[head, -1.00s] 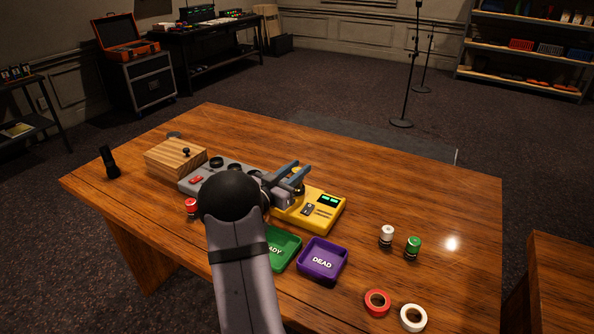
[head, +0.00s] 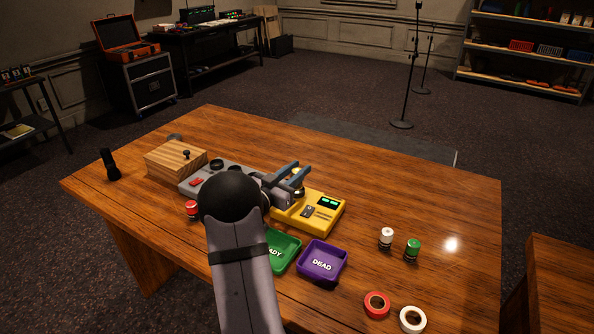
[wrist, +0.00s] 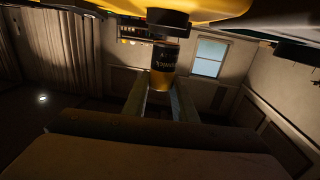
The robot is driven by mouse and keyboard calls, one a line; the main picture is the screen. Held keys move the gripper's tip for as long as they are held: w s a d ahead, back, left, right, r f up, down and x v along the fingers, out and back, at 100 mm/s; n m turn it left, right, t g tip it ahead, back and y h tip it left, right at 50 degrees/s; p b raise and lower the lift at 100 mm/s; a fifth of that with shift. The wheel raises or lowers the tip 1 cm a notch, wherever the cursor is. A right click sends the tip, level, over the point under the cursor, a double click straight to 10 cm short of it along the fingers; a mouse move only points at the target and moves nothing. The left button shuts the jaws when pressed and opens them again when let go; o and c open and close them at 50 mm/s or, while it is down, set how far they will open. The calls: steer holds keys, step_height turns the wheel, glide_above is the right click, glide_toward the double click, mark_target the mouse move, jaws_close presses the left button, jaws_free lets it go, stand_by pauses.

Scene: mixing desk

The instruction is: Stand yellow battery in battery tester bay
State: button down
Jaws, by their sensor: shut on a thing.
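The yellow battery (wrist: 162,72), with a black band and lettering, is between the two fingers of my gripper (wrist: 160,98) in the wrist view. My gripper (head: 291,176) is shut on it and is over the left part of the yellow battery tester (head: 327,214) in the head view. In the wrist view the tester's yellow body (wrist: 205,8) fills the top edge, and the battery's far end is close to a dark round part there. I cannot tell whether the battery is seated in the bay. My arm hides part of the tester's surroundings.
A grey unit with dark round sockets (head: 217,166) and a wooden box (head: 175,160) are left of the tester. Green (head: 285,250) and purple (head: 322,262) trays lie in front. White (head: 386,238), green (head: 412,249) and red (head: 191,209) batteries stand nearby.

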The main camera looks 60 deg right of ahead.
steer(key=shift+f+b, duration=0.65)
steer(key=shift+f, duration=0.2)
stand_by(0.4)
steer(key=c, duration=1.7)
jaws_free()
steer(key=shift+a, duration=0.1)
